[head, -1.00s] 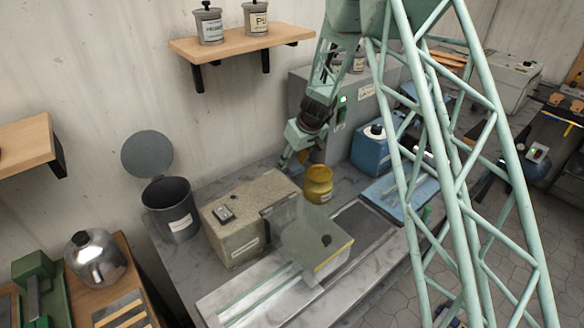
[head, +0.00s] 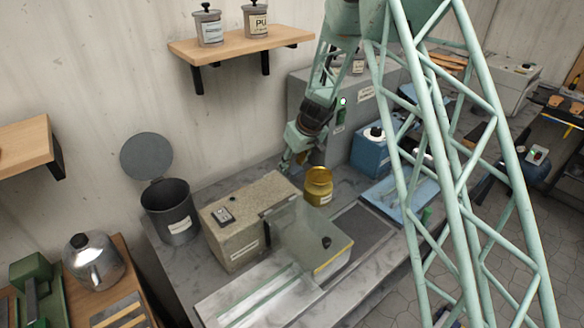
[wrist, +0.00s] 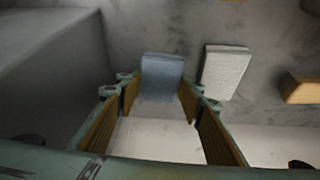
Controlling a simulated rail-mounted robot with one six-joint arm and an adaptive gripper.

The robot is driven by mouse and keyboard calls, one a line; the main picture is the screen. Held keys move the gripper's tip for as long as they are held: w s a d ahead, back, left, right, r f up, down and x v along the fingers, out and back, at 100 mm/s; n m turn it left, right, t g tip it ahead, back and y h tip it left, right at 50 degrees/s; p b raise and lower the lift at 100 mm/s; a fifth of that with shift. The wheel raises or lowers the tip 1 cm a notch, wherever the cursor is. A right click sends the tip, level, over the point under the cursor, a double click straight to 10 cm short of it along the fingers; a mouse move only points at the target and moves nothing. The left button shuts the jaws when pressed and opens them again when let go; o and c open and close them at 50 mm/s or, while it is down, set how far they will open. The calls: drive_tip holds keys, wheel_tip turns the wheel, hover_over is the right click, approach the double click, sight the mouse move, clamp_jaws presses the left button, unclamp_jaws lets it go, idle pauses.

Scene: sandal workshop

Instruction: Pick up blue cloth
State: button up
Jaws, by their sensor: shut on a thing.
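The blue cloth (wrist: 162,72) shows in the wrist view as a small folded grey-blue pad between my fingertips. My gripper (wrist: 159,92) is shut on it, with the brown finger pads on either side. Whether the cloth is clear of the surface beneath cannot be told. In the head view my gripper (head: 287,162) is low behind the beige box, near the back wall. The cloth is hidden there.
A white pad (wrist: 226,72) lies just right of the cloth, and an orange-brown block (wrist: 302,90) is farther right. In the head view the beige box (head: 232,240) stands in front of my gripper, a yellow pot (head: 318,190) to its right, and a grey bin (head: 172,222) to the left.

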sight(293, 167)
drive_tip(key=shift+r+p, duration=0.2)
drive_tip(key=shift+p, duration=0.45)
wheel_tip(293, 167, up, 10)
drive_tip(key=shift+p, duration=0.4)
drive_tip(key=shift+o, duration=0.5)
drive_tip(key=shift+d, duration=0.1)
drive_tip(key=shift+c, duration=0.7)
